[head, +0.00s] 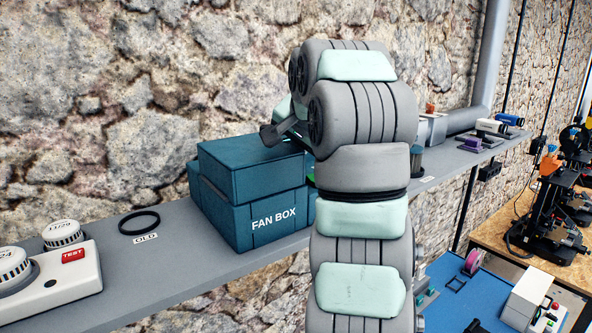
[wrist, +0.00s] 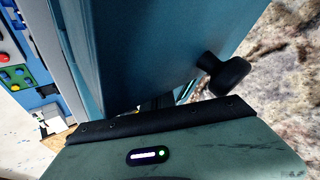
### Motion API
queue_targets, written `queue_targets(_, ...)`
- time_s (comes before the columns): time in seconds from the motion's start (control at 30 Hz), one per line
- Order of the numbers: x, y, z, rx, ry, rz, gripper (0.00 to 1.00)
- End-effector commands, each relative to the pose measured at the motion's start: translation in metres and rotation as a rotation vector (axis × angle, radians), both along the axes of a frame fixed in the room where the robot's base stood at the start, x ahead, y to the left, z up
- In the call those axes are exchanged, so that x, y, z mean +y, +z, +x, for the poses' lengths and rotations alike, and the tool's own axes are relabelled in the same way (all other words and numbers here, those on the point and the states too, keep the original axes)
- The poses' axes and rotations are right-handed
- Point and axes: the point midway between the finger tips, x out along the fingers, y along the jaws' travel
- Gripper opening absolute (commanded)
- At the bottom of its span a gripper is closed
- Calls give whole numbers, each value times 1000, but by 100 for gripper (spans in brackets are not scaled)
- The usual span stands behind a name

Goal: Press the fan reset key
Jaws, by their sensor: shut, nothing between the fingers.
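The dark teal fan box (head: 225,205), labelled FAN BOX, stands on the grey shelf. No reset key can be made out in either view. In the head view my arm rises just right of the box and bends over toward its right side, where my gripper is hidden. In the wrist view the dark teal box wall (wrist: 140,40) fills the middle, very close to my gripper (wrist: 158,108), which is shut and empty. Its green housing and black edge bar show there; its fingertips are hard to make out. A black knob (wrist: 230,75) sticks out by the teal wall.
On the grey shelf (head: 165,275), a black ring (head: 139,222) lies by an OLD label, left of the box. A white TEST unit (head: 75,275) stands further left. The stone wall (head: 200,70) is close behind. A blue bench with machines is lower right.

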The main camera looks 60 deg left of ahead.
Motion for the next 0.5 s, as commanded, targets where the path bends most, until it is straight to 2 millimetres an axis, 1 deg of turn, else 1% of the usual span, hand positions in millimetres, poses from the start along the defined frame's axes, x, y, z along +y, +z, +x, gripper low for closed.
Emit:
queue_targets(0.03, 0, -6, 0, 5, 1, -9, 0)
queue_targets(0.5, 0, -16, 0, 10, 3, -16, 0)
